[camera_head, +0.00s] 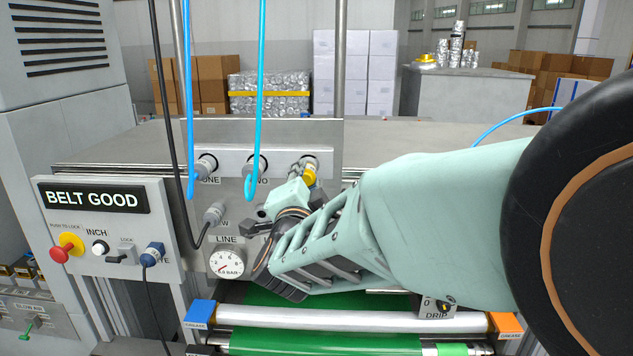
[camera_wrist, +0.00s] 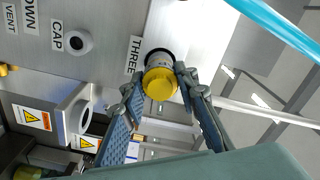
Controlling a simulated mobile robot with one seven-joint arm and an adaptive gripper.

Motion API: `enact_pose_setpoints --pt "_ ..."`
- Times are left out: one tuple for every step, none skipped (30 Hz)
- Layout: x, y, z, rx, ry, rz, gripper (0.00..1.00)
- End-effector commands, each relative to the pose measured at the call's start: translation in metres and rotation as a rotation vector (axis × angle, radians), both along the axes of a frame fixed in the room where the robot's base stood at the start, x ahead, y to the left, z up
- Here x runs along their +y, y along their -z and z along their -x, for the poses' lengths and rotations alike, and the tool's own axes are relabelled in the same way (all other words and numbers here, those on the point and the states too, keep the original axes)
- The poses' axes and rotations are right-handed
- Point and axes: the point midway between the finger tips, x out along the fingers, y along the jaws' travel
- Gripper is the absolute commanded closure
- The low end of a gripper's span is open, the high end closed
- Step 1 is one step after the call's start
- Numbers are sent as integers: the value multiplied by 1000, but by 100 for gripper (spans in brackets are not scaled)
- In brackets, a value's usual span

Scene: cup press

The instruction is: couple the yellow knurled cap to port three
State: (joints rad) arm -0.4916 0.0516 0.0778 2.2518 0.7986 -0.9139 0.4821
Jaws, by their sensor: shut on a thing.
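My gripper (camera_head: 306,172) is shut on the yellow knurled cap (camera_head: 310,176) at the upper panel. The wrist view shows the cap (camera_wrist: 160,85) end-on between the two fingertips, one on either side. Port three (camera_wrist: 158,55) shows as a dark ring with a metal collar directly behind the cap, beside the label THREE (camera_wrist: 133,55). The cap is lined up with the port and looks close against it. I cannot tell whether it is locked on. In the head view my gripper mostly hides the port.
Blue hoses (camera_head: 188,100) and (camera_head: 262,90) hang before ports one and two. A black cable (camera_head: 157,80) hangs to their left. A bare post (camera_wrist: 78,40) stands by the label CAP.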

Motion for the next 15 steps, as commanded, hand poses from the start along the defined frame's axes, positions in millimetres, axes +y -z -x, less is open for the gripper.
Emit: enact_pose_setpoints --pt "0 1 -1 0 1 0 100" --pt "0 1 -2 0 0 0 100" --pt "0 1 -3 0 0 0 100" --pt "0 0 -4 0 0 0 100" --pt "0 1 -5 0 0 0 100" --pt "0 0 -6 0 0 0 100" --pt "0 1 -7 0 0 0 100" --pt "0 1 -7 0 0 0 100" --pt "0 1 -8 0 0 0 100" --pt "0 1 -9 0 0 0 100" --pt "0 1 -10 0 0 0 100" --pt "0 1 -11 0 0 1 100" --pt "0 1 -12 0 0 1 100" --pt "-1 0 -12 0 1 1 100" --pt "-1 0 -13 -1 0 0 100"
